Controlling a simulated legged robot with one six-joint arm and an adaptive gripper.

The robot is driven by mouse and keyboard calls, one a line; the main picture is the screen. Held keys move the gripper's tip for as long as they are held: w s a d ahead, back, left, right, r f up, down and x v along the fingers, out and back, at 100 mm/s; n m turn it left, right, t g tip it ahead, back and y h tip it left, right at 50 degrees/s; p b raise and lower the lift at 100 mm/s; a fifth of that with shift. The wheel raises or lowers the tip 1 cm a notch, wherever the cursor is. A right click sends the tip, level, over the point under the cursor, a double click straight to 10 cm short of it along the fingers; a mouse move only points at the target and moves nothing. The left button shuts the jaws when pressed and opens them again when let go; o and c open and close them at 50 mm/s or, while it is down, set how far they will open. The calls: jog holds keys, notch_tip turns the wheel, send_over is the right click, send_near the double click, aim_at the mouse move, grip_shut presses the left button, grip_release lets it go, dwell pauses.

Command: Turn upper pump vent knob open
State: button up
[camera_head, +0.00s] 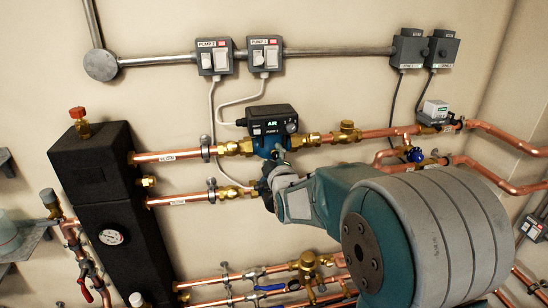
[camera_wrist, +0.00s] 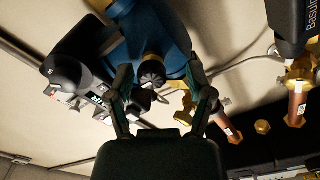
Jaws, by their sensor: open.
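The upper pump (camera_head: 270,147) has a blue body and a dark control head with a lit green display reading AIR. In the wrist view the blue pump body (camera_wrist: 172,40) fills the top middle, with a dark ribbed vent knob (camera_wrist: 152,72) on its face. My gripper (camera_wrist: 160,84) is open, with one finger on each side of the knob. A gap shows between the knob and each finger. In the head view my gripper (camera_head: 268,181) is just below the pump and hides part of the lower pipe. The knob is not clear there.
Copper pipes with brass valves (camera_head: 237,147) run left and right of the pump. A black insulated manifold (camera_head: 92,165) stands at the left. Switch boxes (camera_head: 214,58) and grey cables hang above. My arm covers the lower right of the head view.

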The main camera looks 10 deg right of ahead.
jog(key=shift+a, duration=0.1)
jog(key=c, duration=0.8)
jog(key=shift+s+d, duration=0.1)
jog(key=shift+d, duration=0.3)
grip_shut()
jog(key=shift+d+f, duration=0.1)
jog(key=shift+d, duration=0.1)
